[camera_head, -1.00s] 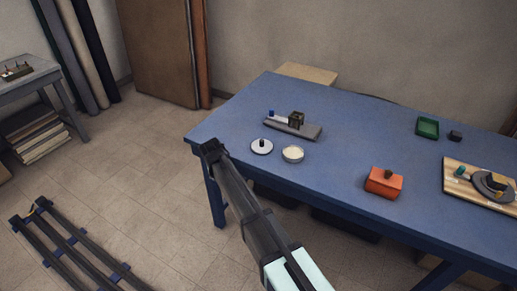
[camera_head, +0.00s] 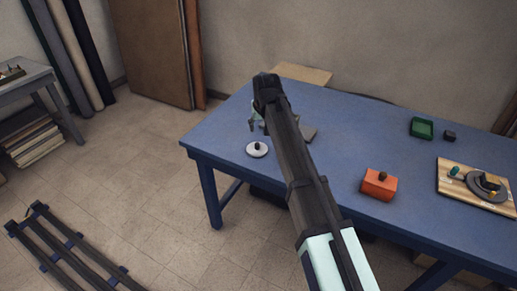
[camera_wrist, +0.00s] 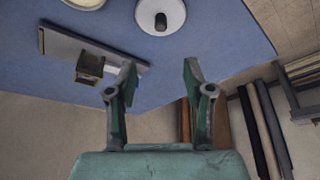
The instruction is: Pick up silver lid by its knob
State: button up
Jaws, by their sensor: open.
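The silver lid (camera_head: 257,150) is a pale round disc with a dark knob (camera_head: 257,145) on top. It lies flat on the blue table near its left end. It also shows in the wrist view (camera_wrist: 176,17) at the top, with its knob (camera_wrist: 160,20) upright. My gripper (camera_head: 256,124) is above the table, a little beyond the lid in the head view. In the wrist view my gripper (camera_wrist: 157,75) has its two green fingers spread wide, with nothing between them. The lid is beyond the fingertips and apart from them.
The blue table (camera_head: 330,165) carries a grey board (camera_wrist: 100,45) with a dark block (camera_wrist: 90,68). A round pale dish (camera_wrist: 85,3) is beside the lid. An orange box (camera_head: 379,186), a green tray (camera_head: 421,128) and a wooden board (camera_head: 450,185) are farther right.

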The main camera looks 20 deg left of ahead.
jog(key=p, duration=0.1)
send_over(257, 144)
jog(key=s+d, duration=0.1)
notch_tip(257, 144, down, 8)
jog(key=shift+f, duration=0.15)
jog(key=shift+s+p+x, duration=0.15)
jog(key=shift+p+x, duration=0.3)
jog(key=shift+x, duration=0.9)
jog(key=shift+s+p+x, duration=0.1)
jog(key=shift+p+x, duration=0.3)
jog(key=shift+x, duration=0.95)
grip_shut()
